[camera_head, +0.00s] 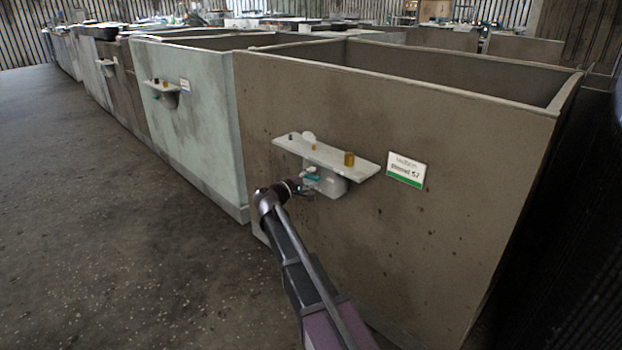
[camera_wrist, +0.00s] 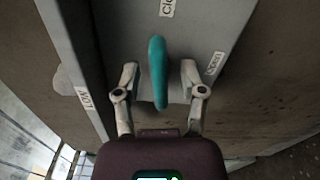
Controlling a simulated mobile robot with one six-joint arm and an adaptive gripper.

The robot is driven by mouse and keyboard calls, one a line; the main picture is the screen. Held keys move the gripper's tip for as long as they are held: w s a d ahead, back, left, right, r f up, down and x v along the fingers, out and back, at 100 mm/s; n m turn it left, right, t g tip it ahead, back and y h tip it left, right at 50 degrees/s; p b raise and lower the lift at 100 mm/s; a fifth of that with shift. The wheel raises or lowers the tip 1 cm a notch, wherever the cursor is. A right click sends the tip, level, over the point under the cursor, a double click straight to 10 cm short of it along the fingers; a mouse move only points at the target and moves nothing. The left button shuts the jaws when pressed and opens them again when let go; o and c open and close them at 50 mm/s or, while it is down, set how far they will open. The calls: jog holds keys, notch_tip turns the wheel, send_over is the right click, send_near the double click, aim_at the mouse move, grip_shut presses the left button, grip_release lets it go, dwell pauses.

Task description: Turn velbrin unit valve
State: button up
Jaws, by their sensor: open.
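The velbrin unit is a large brown bin (camera_head: 390,100) with a white and green label (camera_head: 406,171) on its front. A grey box under its small shelf carries the valve, a teal handle (camera_wrist: 157,72) that also shows small in the head view (camera_head: 311,171). In the wrist view the handle stands lengthwise between the fingers of my gripper (camera_wrist: 158,82). The fingers are open on either side, with a gap to the handle on both sides. A "Clo..." label (camera_wrist: 167,8), cut off by the frame edge, lies beyond the handle tip, and another label (camera_wrist: 215,64) is to the right.
A shelf (camera_head: 325,156) juts out just above the valve, with a yellow-brown cylinder (camera_head: 349,159) and a white round piece (camera_head: 309,138) on it. A pale green bin (camera_head: 195,125) stands to the left. The floor (camera_head: 120,230) in front is clear.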

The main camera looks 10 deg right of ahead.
grip_shut()
jog(key=shift+m, duration=1.1)
grip_release()
jog(key=shift+s+a, duration=0.1)
